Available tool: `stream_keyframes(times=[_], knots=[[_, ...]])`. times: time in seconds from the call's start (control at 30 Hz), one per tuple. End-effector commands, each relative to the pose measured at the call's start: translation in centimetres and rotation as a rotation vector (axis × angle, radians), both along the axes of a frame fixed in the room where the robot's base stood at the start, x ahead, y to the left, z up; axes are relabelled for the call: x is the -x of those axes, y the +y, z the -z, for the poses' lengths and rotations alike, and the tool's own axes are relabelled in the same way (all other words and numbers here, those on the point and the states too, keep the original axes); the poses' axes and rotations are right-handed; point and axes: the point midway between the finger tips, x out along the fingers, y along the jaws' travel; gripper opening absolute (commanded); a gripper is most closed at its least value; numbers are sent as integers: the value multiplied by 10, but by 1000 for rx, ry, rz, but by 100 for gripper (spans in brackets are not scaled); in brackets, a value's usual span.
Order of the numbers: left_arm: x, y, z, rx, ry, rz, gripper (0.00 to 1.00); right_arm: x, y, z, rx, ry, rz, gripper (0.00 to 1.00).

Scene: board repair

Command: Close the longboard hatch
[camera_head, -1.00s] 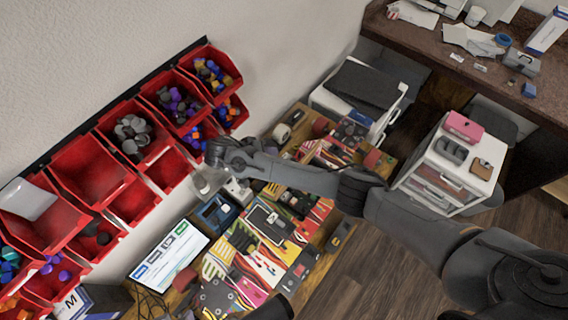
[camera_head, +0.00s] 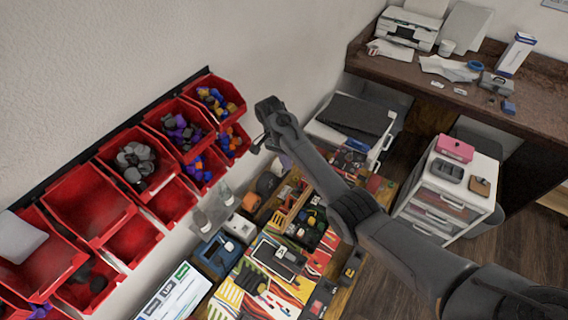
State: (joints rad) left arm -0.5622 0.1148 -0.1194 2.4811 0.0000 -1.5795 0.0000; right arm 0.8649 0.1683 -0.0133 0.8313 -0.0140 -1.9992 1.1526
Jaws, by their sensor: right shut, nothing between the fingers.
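The longboard (camera_head: 262,281), with a red, yellow, white and black pattern, lies on the wooden workbench below my right arm. A dark recess with small parts in it (camera_head: 308,228) shows towards its far end, partly beside my arm. A dark panel with a grey device (camera_head: 279,256) lies nearer. I cannot tell which piece is the hatch lid. My right gripper (camera_head: 257,148) is shut and empty, raised above the bench's far left side near the wall bins, apart from the board. My forearm hides part of the bench. My left gripper is out of view.
Red wall bins (camera_head: 90,205) with loose parts line the left wall. A bright screen (camera_head: 172,296) stands at the bench's near left. A blue box (camera_head: 217,252) and bottles (camera_head: 202,219) sit between. A white drawer unit (camera_head: 445,195) stands right, with open floor nearby.

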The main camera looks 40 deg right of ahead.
Motion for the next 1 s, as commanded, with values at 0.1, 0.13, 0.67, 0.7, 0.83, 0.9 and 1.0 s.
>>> stream_keyframes(times=[0.1,0.13,0.67,0.7,0.83,0.9,1.0], knots=[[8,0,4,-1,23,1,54,6,-2,15,1,3,0,0],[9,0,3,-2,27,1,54,8,-2,20,1,3,0,0],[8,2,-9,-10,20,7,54,25,-7,76,1,0,-1,0],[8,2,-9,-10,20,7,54,25,-7,77,1,0,-1,0],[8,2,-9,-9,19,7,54,25,-7,78,1,-1,-2,0],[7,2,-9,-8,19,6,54,25,-7,78,1,-1,-2,0],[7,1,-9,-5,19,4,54,25,-7,78,1,-1,-2,0]])
